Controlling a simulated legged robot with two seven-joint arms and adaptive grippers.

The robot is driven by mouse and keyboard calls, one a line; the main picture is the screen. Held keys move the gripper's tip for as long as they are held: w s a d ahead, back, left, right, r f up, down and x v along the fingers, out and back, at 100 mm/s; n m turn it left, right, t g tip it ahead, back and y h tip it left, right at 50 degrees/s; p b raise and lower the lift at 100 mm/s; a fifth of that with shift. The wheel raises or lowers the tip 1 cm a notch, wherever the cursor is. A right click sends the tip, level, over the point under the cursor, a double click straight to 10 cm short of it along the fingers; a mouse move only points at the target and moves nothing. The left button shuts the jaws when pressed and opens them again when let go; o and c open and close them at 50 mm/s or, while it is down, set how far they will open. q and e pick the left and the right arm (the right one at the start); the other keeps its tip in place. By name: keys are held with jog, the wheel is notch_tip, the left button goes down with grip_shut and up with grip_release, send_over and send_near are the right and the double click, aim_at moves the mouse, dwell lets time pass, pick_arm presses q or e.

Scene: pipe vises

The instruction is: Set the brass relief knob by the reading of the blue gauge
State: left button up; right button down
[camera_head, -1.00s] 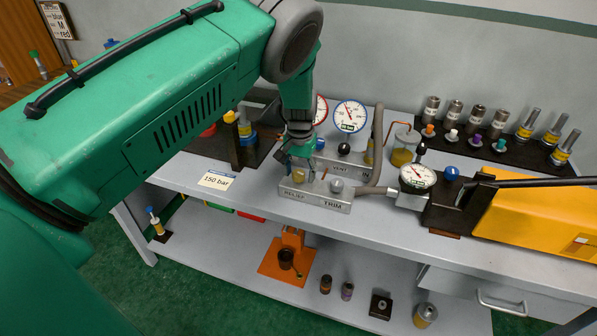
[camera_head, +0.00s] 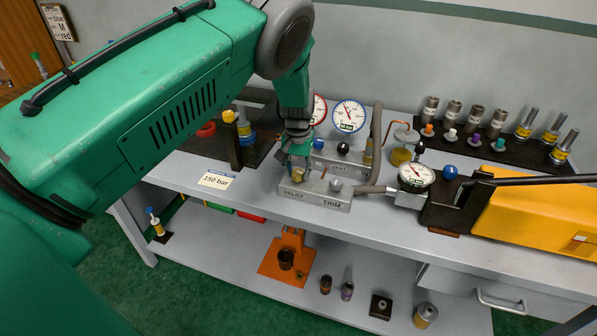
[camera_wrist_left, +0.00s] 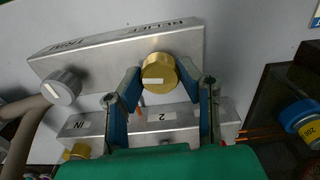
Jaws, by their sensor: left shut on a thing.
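The brass relief knob (camera_head: 299,178) sits at the RELIEF end of the silver block (camera_head: 318,195). It also shows in the left wrist view (camera_wrist_left: 158,72), with a pale mark on its face. My left gripper (camera_head: 292,168) is shut on this knob, with a blue-padded finger on each side in the wrist view (camera_wrist_left: 160,84). The blue gauge (camera_head: 349,116) is a white dial with a blue rim, standing behind the block. Its needle shows, but the scale is too small to read. A grey TRIM knob (camera_head: 336,185) sits beside the brass knob. My right gripper is out of view.
A red-rimmed gauge (camera_head: 319,109) stands beside the blue one, partly hidden by my arm. A smaller white gauge (camera_head: 416,175) stands right of the block. A card reading 150 bar (camera_head: 216,180) lies left. A yellow pump body (camera_head: 530,212) fills the bench's right.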

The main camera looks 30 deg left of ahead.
aim_at(298, 170)
pick_arm(q)
jog(key=shift+f, duration=0.15)
jog(key=o, duration=1.1)
jog(key=shift+o, duration=0.2)
jog(key=shift+w+f, duration=0.1)
jog(key=shift+d+r, duration=0.1)
jog(key=shift+r, duration=0.4)
notch_tip(298, 170, up, 11)
jog(key=shift+w, duration=0.1)
jog(key=shift+f, duration=0.1)
